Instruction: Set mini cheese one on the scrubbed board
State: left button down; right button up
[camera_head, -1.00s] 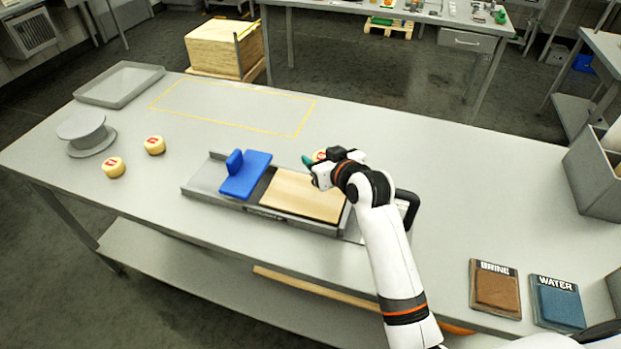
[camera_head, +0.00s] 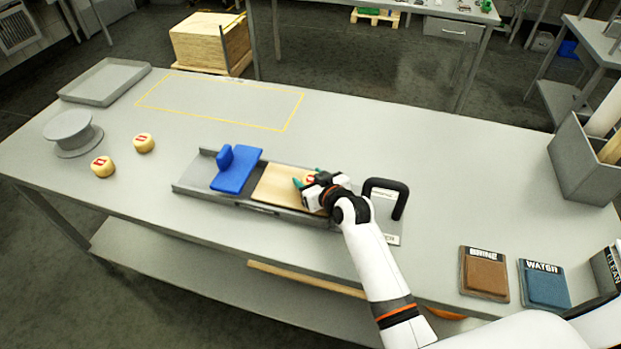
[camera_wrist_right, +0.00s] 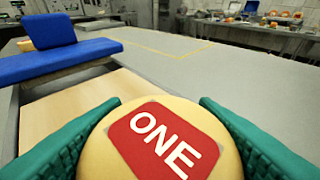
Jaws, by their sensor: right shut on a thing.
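Mini cheese one, a pale yellow wheel with a red label reading ONE, fills the lower middle of the right wrist view (camera_wrist_right: 108,150). My right gripper (camera_head: 308,181) is shut on it, with a green finger on each side. In the head view the cheese is mostly hidden by the gripper. The scrubbed board (camera_head: 277,186), a light wooden plate in a grey frame, lies under and left of the gripper. It also shows in the wrist view (camera_wrist_right: 60,115). Whether the cheese touches the board I cannot tell. My left gripper is not in view.
A blue slider (camera_head: 236,172) stands on the frame left of the board. A black handle (camera_head: 399,199) rises at its right. Two other mini cheeses (camera_head: 103,166) (camera_head: 144,143) sit near a grey round stand (camera_head: 72,130). Brine (camera_head: 485,275) and water (camera_head: 545,286) pads lie front right.

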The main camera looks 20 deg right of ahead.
jog(key=o, duration=1)
jog(key=shift+f, duration=0.1)
jog(key=shift+o, duration=0.2)
jog(key=shift+s, duration=0.15)
jog(key=v, duration=0.8)
jog(key=b+v, duration=0.1)
jog(key=v, duration=0.3)
jog(key=shift+r, duration=0.25)
